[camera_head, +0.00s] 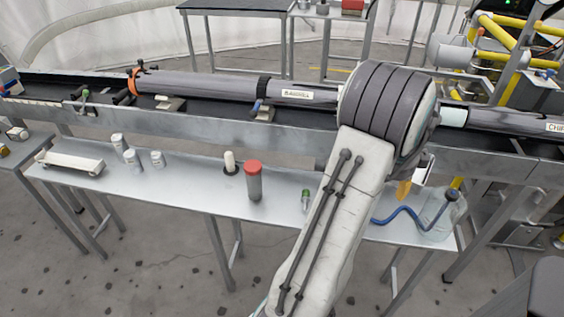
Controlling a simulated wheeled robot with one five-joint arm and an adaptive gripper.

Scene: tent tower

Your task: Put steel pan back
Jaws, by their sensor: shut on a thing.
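I cannot make out the steel pan in the head view. My arm rises from the bottom middle of the view to a large grey ribbed joint over the long bench. It hides part of the metal shelf (190,205) and of the bench behind it. I cannot make out my gripper's fingers or anything between them. A small tan piece and a white piece with dark edges show just right of my arm, below the ribbed joint. I cannot tell what they are.
On the shelf stand a white tray-like block (70,162), several small pale containers, a grey cylinder with a red top (254,180), a small green-topped bottle (305,199) and a clear jar (437,215) with a blue hose (395,217). A long dark tube (215,85) lies along the bench behind.

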